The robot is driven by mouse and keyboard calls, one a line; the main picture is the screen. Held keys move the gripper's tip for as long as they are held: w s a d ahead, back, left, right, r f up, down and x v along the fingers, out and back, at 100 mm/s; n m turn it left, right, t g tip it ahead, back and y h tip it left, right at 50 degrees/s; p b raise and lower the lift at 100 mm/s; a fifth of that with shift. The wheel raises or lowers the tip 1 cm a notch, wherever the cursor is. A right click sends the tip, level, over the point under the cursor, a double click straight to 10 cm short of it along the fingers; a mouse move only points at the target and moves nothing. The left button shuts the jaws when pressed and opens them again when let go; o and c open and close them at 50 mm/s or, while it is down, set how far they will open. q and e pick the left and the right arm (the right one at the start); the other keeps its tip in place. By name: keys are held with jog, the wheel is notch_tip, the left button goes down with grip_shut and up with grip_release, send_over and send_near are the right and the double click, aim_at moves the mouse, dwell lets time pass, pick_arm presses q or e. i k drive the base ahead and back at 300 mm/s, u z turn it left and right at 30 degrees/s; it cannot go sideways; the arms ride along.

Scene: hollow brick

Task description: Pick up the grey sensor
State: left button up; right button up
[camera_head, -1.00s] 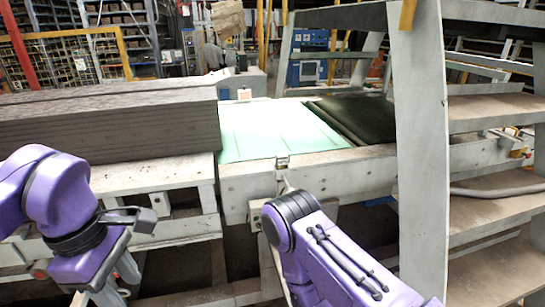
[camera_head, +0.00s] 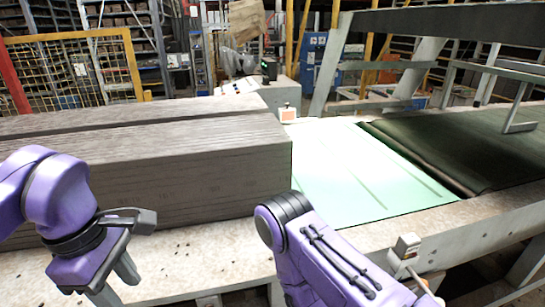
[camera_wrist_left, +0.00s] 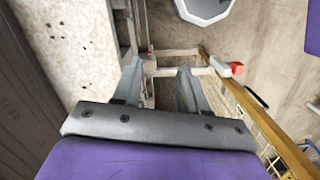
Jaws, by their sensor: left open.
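A small grey box (camera_head: 407,245), which looks like the grey sensor, sits on the front edge of the conveyor frame, right of centre in the head view. My left gripper (camera_head: 115,282) is at the lower left, pointing down, well to the left of the sensor and apart from it. In the left wrist view its two fingers (camera_wrist_left: 160,68) are spread with nothing between them. My right arm reaches across the lower middle, just left of the sensor; its gripper is out of frame. The sensor is not seen in the left wrist view.
A tall stack of grey boards (camera_head: 190,165) stands on the bench at left. A pale green plate (camera_head: 350,175) lies behind the sensor, with a dark belt (camera_head: 460,150) to its right. The wrist view shows floor and a yellow rail (camera_wrist_left: 262,120) below the left gripper.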

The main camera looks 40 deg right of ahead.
aim_at(407, 245)
jog(key=u, duration=0.05)
jog(key=i, duration=0.3)
jog(key=z, duration=2.55)
jog(key=i, duration=0.5)
jog(key=z, duration=0.05)
